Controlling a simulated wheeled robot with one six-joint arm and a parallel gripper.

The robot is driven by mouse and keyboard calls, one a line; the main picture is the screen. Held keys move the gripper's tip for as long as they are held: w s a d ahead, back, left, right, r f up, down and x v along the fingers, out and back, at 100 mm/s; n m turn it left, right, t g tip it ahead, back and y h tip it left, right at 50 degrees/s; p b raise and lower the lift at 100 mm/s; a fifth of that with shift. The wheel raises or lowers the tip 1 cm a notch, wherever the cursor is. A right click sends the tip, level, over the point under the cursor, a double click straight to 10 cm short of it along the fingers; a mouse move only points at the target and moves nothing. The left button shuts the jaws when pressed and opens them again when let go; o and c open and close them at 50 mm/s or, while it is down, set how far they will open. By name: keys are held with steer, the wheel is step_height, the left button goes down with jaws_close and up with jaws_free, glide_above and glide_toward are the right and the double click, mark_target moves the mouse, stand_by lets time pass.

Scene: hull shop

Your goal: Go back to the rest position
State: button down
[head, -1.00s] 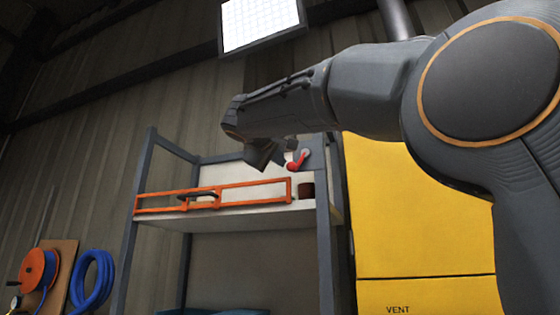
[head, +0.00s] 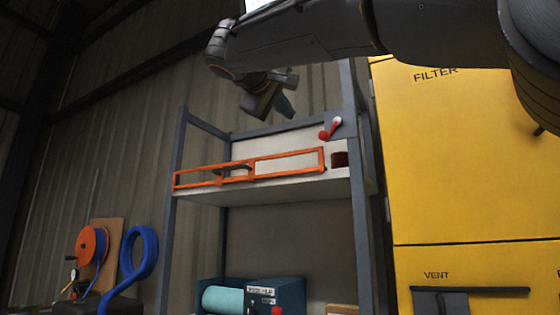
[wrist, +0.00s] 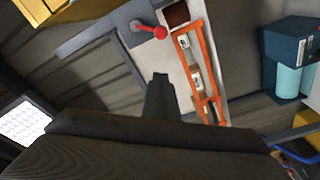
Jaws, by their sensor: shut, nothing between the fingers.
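My gripper (head: 268,100) hangs above the shelf rack in the head view, at the end of my arm that reaches in from the upper right. It is shut and holds nothing. In the wrist view, my gripper's narrow dark fingers (wrist: 161,90) point up toward the rack. The fingers look clear of the shelf and of the red lever beside them. No rest position is marked in either view.
The grey rack (head: 171,225) carries an orange frame (head: 248,168), a dark red cylinder (head: 339,160) and a red lever (head: 331,129). A teal box (head: 291,292) stands lower. A yellow cabinet (head: 460,170) is at right, a blue hose (head: 140,252) at left.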

steer(key=w+f+n+g+y+p, duration=0.1)
steer(key=w+f+g, duration=0.15)
steer(key=f, duration=0.65)
steer(key=w+f+n+g+y, duration=0.1)
steer(key=w+f, duration=0.3)
steer(key=f, duration=0.5)
steer(key=s+d+f+g+y+p, duration=0.1)
steer(key=d+f+g, duration=0.15)
steer(key=f, duration=0.85)
steer(key=s+d+f+g+y+p, duration=0.1)
steer(key=d+f+g, duration=0.15)
steer(key=f, duration=0.95)
steer(key=s+d+f+m+g+y+p, duration=0.1)
steer(key=s+d+f+m+g, duration=0.1)
steer(key=s+f, duration=0.7)
steer(key=s+d+f+m+g+y, duration=0.2)
steer(key=s+d+f+m+g, duration=0.1)
steer(key=s+f, duration=0.7)
steer(key=s+d+f+m+g+y+p, duration=0.1)
steer(key=s+d+f+m+g, duration=0.1)
steer(key=s+f, duration=0.7)
step_height(320, 180, down, 6)
steer(key=shift+s+d+r+m+g+p, duration=0.1)
steer(key=shift+s+d+m+g+p, duration=0.25)
steer(key=shift+m+g, duration=0.25)
